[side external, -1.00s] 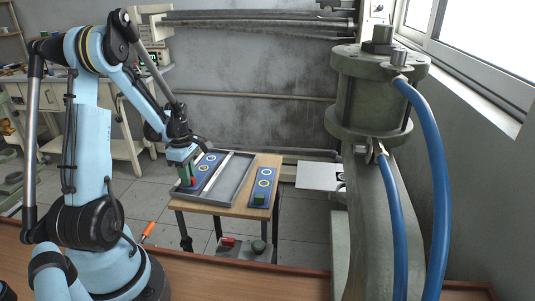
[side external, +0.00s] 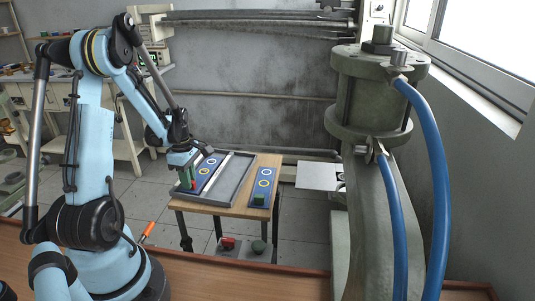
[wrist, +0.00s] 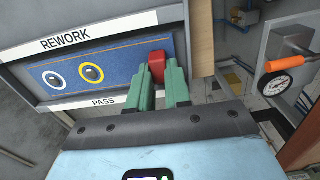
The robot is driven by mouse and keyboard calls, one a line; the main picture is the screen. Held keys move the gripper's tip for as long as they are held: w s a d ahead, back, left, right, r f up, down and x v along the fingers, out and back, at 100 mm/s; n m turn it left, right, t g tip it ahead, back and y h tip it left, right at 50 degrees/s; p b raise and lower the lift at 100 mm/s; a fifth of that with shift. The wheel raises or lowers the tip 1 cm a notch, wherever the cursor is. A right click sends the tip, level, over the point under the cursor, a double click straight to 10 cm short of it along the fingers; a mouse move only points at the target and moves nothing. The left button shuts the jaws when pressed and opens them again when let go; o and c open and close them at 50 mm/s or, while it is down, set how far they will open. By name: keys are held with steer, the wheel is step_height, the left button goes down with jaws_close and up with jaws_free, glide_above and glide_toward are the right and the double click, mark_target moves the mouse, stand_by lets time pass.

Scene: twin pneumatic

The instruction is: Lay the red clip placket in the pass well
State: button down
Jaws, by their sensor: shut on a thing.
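The red clip placket is a blue strip (wrist: 105,72) with a pale ring, a yellow ring and a red clip (wrist: 157,66) at one end. My gripper (wrist: 162,76) has its green fingers shut on the red clip. In the wrist view the strip lies between the REWORK label (wrist: 66,43) and the PASS label (wrist: 102,100). In the side view the placket (side external: 206,171) is in or just over the left well of the grey tray (side external: 238,177), left of the white divider (side external: 216,174). I cannot tell whether it touches the well floor.
A second blue placket (side external: 263,184) with a green clip (side external: 259,199) lies on the wooden table (side external: 261,163) right of the tray. The tray's right well looks empty. A large press (side external: 375,95) rises at right.

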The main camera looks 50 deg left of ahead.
steer(key=shift+f, duration=0.2)
steer(key=c, duration=1)
jaws_free()
step_height(320, 180, up, 6)
steer(key=shift+r, duration=0.15)
steer(key=w+d+r+m, duration=0.65)
steer(key=w+d, duration=0.25)
steer(key=w, duration=0.2)
steer(key=w+d+r+m, duration=0.6)
steer(key=w+d+m, duration=0.1)
steer(key=w+d, duration=0.3)
steer(key=s+d+m+t, duration=0.2)
steer(key=s+d+m, duration=0.1)
steer(key=s+m, duration=0.1)
steer(key=s+d+f+m+t, duration=0.1)
steer(key=s+d+m+t, duration=0.1)
steer(key=s, duration=0.5)
steer(key=s+d+f+m+t, duration=0.1)
steer(key=s+d+m+t, duration=0.2)
steer(key=s+d+m, duration=0.1)
steer(key=shift+s+d+f+m, duration=0.15)
steer(key=shift+s+m, duration=0.25)
steer(key=shift+m, duration=0.25)
steer(key=shift+s+d+f+m, duration=0.15)
steer(key=shift+s+m, duration=0.25)
steer(key=shift+m, duration=0.2)
